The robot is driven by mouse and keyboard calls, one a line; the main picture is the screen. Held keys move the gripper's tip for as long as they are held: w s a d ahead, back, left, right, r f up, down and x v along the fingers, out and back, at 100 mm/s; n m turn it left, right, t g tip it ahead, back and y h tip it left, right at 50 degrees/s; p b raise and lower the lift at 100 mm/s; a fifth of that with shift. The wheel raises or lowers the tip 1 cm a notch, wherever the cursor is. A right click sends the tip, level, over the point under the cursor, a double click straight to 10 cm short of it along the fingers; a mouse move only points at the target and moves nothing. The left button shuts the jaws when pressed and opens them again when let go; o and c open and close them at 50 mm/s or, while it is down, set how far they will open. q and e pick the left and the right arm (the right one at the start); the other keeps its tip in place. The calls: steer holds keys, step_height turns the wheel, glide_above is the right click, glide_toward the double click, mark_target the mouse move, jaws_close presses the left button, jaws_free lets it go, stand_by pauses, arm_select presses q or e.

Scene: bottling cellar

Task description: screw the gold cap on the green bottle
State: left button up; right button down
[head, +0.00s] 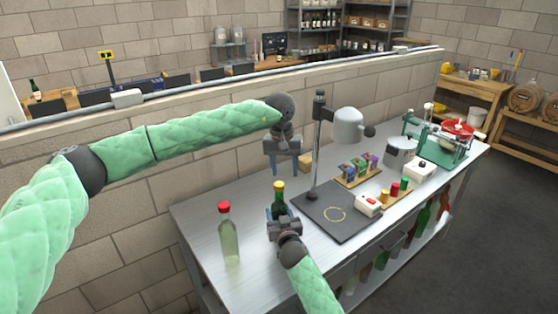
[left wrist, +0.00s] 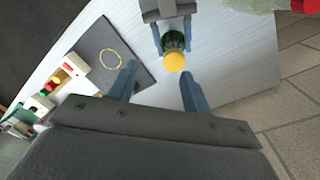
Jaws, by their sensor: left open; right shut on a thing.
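The green bottle (head: 280,199) stands upright near the front of the steel table, its lower part hidden by my right gripper. A gold cap (head: 279,185) sits on its mouth; I cannot tell whether it is screwed down. My right gripper (head: 283,215) is shut around the bottle's body. My left gripper (head: 284,171) is open and empty, pointing down above and slightly behind the cap. In the left wrist view, the gold cap (left wrist: 174,62) shows close to the open fingers of my left gripper (left wrist: 160,69), and the green bottle (left wrist: 173,42) is partly under it.
A pale bottle with a red cap (head: 229,238) stands to the left. A dark mat (head: 345,218) with a yellow ring and a lamp-like stand (head: 317,150) are right of the green bottle. A white box (head: 368,205) and a rack of coloured caps (head: 396,192) lie beyond.

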arm_select(q)
steer(key=n, duration=0.7)
steer(key=shift+w+r, duration=0.1)
steer(key=shift+r, duration=0.3)
steer(key=n, duration=0.6)
steer(key=shift+w+a+r, duration=0.1)
steer(key=shift+a+r, duration=0.05)
steer(key=shift+r, duration=0.25)
steer(key=n, duration=0.7)
steer(key=shift+a+r, duration=0.15)
steer(key=shift+r, duration=0.15)
steer(key=n, duration=0.5)
steer(key=shift+w+a+r+n, duration=0.1)
steer(key=shift+a+n, duration=0.05)
steer(key=shift+n, duration=0.15)
steer(key=n, duration=0.7)
steer(key=shift+a, duration=0.15)
steer(key=n, duration=0.5)
steer(key=shift+a+n+y, duration=0.15)
steer(key=shift+n+y, duration=0.15)
steer(key=n, duration=0.5)
steer(key=shift+n, duration=0.3)
steer(key=n, duration=0.6)
steer(key=shift+a, duration=0.1)
